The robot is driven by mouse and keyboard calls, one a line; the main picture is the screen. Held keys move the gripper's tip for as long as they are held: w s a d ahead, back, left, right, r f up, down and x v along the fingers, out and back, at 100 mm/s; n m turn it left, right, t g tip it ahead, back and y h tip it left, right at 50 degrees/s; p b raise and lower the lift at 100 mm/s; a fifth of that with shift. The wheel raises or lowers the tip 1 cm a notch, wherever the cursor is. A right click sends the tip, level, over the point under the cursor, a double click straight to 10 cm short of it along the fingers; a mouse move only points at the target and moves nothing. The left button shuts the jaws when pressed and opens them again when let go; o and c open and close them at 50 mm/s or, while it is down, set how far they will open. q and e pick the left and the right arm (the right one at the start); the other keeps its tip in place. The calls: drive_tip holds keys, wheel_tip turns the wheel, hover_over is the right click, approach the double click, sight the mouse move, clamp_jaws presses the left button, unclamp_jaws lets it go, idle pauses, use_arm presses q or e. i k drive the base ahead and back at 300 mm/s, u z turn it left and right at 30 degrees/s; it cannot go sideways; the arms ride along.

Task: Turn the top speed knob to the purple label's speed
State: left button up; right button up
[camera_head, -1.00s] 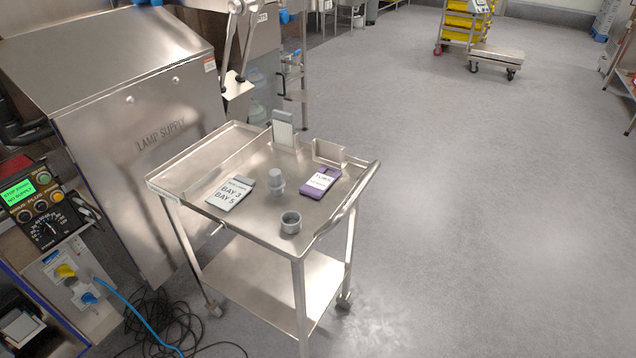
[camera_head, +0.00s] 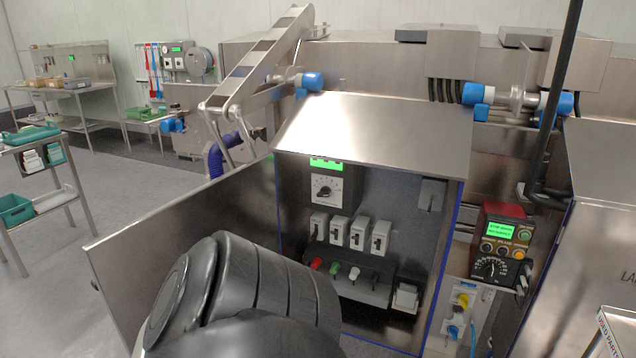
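An open steel cabinet (camera_head: 371,125) stands in the middle. Its upper left inside holds a dark panel with a green display (camera_head: 326,163) and a round black dial knob (camera_head: 325,189) with a pale scale. A second black dial (camera_head: 492,268) is on the control box (camera_head: 505,225) to the right, under a green display reading stop and no supply. I cannot read either dial's setting. The purple label is out of view now. One of my dark arms fills the lower middle, in front of the cabinet opening. Neither gripper shows.
Below the cabinet knob are several white switches (camera_head: 359,233) and coloured plugs (camera_head: 335,267). The cabinet door (camera_head: 180,245) swings out to the left. A cart corner (camera_head: 622,325) shows at lower right. Open floor lies at far left.

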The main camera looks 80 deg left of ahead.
sight(326, 192)
drive_tip(key=u, duration=2)
drive_tip(key=k, duration=0.25)
drive_tip(key=u, duration=0.85)
drive_tip(key=i, duration=0.9)
drive_tip(key=z, duration=0.95)
drive_tip(key=i, duration=0.45)
drive_tip(key=z, duration=0.6)
